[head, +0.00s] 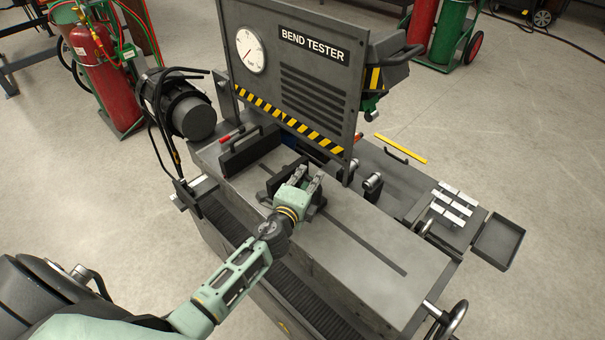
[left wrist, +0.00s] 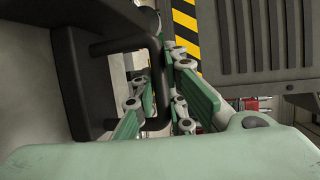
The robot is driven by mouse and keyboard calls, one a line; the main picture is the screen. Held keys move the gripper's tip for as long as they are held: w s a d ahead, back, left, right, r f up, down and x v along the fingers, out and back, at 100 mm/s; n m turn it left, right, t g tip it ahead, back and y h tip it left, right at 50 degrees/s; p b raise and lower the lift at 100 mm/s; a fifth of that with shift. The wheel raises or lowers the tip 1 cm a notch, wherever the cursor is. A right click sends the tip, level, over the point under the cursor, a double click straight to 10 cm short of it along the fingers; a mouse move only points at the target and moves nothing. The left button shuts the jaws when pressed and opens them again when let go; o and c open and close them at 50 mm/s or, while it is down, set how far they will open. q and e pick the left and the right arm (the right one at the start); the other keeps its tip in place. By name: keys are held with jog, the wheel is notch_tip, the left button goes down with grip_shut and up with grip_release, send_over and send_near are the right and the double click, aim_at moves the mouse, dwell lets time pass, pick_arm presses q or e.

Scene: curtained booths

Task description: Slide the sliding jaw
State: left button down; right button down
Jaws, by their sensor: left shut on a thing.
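The sliding jaw (head: 314,208) is a dark block on the grey bed of the bend tester, over a long slot. It is partly hidden by my left gripper (head: 307,183). In the left wrist view, a black block (left wrist: 80,75) with a looped handle (left wrist: 155,70) fills the left side. The green fingers of my left gripper (left wrist: 160,105) stand on both sides of the handle's bar and are shut on it. A second dark jaw block (head: 250,152) with a handle on top stands farther back on the bed. My right gripper is not in view.
The upright bend tester panel (head: 290,72) with a gauge and striped edge rises behind the bed. The slot (head: 370,250) runs clear toward the front right. A motor (head: 185,108) sits at the left. A small tray (head: 498,242) and a handwheel (head: 447,320) lie right.

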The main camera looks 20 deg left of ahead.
pick_arm(q)
jog(key=shift+s+d+f, duration=0.1)
jog(key=shift+s+d, duration=0.05)
jog(key=shift+d, duration=0.3)
jog(key=shift+s+d+f, duration=0.1)
jog(key=shift+s+d, duration=0.05)
jog(key=shift+d, duration=0.25)
jog(key=shift+s+d, duration=0.15)
jog(key=shift+d, duration=0.1)
jog(key=shift+s+d, duration=0.1)
jog(key=shift+d, duration=0.2)
jog(key=c, duration=1.9)
grip_release()
jog(key=shift+a, duration=0.1)
jog(key=shift+o, duration=0.7)
jog(key=shift+r, duration=0.15)
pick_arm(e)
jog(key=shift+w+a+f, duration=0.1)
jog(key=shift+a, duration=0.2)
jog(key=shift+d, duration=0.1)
pick_arm(q)
jog(key=s+r, duration=0.2)
jog(key=s, duration=0.9)
jog(key=shift+s+d, duration=0.35)
jog(key=shift+d, duration=0.05)
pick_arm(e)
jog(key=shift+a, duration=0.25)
